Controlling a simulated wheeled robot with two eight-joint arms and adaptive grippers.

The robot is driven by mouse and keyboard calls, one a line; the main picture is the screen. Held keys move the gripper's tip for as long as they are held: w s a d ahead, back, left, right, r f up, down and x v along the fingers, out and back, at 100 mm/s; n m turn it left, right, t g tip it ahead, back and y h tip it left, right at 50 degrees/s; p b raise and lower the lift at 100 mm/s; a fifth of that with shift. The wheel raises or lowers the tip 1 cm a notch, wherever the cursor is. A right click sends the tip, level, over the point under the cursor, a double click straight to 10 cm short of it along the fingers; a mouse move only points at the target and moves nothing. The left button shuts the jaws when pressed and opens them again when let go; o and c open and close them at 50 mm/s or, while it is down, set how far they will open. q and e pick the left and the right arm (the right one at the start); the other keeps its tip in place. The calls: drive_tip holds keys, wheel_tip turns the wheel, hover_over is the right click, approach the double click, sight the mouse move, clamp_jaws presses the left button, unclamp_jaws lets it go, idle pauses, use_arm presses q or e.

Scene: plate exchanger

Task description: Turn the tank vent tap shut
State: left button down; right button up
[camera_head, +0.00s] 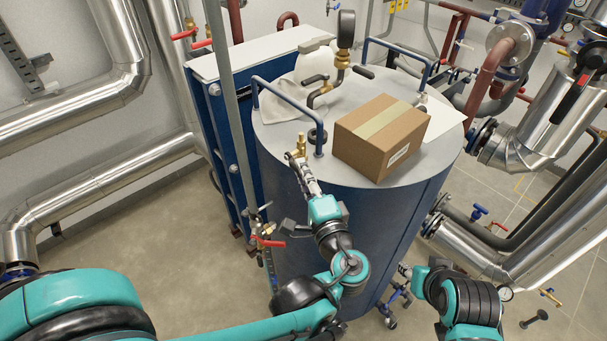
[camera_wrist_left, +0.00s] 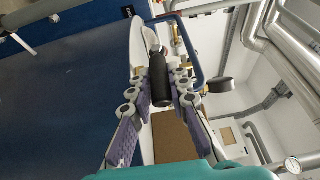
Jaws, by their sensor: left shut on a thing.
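The tank (camera_head: 330,230) is a blue drum with a grey lid. A small brass tap (camera_head: 300,144), which I take for the vent tap, stands upright at the lid's near left edge. My left gripper (camera_head: 297,160) is at this tap. In the left wrist view, my left gripper (camera_wrist_left: 161,85) is shut on a black handle (camera_wrist_left: 159,75), which lies between its fingers; in the head view the fingers hide the handle. My right gripper (camera_head: 403,270) is low beside the tank's right side, small and partly hidden, away from the tap.
A cardboard box (camera_head: 380,137) sits on the lid, close to the right of the tap. A blue rail (camera_head: 290,100) rises behind the tap. A vertical grey pipe (camera_head: 232,110) runs left of the tank.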

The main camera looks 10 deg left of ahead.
use_arm(q)
drive_tip(key=c, duration=1.4)
unclamp_jaws()
drive_tip(key=shift+a, duration=0.1)
drive_tip(key=v, duration=1.2)
